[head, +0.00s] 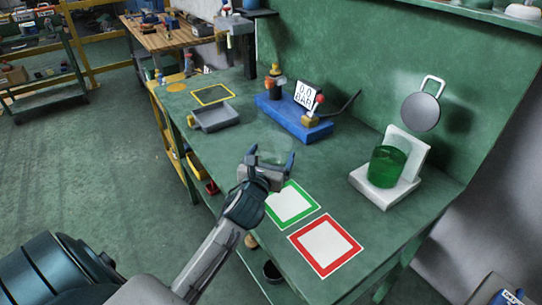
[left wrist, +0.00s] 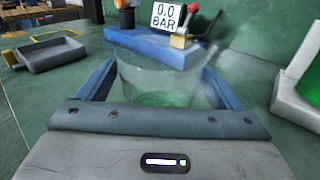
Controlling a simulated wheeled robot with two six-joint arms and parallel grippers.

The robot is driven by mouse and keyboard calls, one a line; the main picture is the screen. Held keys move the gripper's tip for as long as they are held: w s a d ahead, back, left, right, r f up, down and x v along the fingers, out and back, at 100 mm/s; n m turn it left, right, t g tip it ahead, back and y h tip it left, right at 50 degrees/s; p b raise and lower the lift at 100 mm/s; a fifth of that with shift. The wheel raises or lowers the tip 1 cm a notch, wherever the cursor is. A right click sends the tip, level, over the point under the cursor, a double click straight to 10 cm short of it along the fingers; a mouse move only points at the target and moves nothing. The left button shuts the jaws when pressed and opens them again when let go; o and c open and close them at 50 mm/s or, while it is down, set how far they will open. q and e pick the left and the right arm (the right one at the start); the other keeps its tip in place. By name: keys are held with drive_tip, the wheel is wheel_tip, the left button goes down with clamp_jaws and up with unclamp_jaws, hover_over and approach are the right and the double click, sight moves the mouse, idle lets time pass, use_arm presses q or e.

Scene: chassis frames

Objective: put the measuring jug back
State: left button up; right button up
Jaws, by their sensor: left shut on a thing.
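The clear, see-through measuring jug (left wrist: 160,82) sits between the blue fingers of my left gripper (left wrist: 158,90) in the left wrist view. It shows only faintly in the head view (head: 273,156). My left gripper (head: 270,168) is shut on it, over the bench just behind the green-framed square (head: 292,204). The jug looks empty, but its base is hidden by the gripper, so I cannot tell whether it touches the bench. My right gripper is not in view.
A red-framed square (head: 326,245) lies in front of the green one. A glass of green liquid (head: 387,166) stands on a white stand (head: 375,190) at right. A blue gauge unit (head: 292,122), a grey tray (head: 214,118) and a yellow-framed square (head: 212,95) are farther back.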

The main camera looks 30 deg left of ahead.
use_arm(q)
drive_tip(key=shift+f, duration=0.1)
drive_tip(key=o, duration=1.1)
drive_tip(key=shift+c, duration=0.2)
drive_tip(key=shift+s+d, duration=0.1)
drive_tip(key=shift+s, duration=0.15)
drive_tip(key=b+v, duration=0.1)
drive_tip(key=v, duration=1)
drive_tip(key=shift+s+r, duration=0.2)
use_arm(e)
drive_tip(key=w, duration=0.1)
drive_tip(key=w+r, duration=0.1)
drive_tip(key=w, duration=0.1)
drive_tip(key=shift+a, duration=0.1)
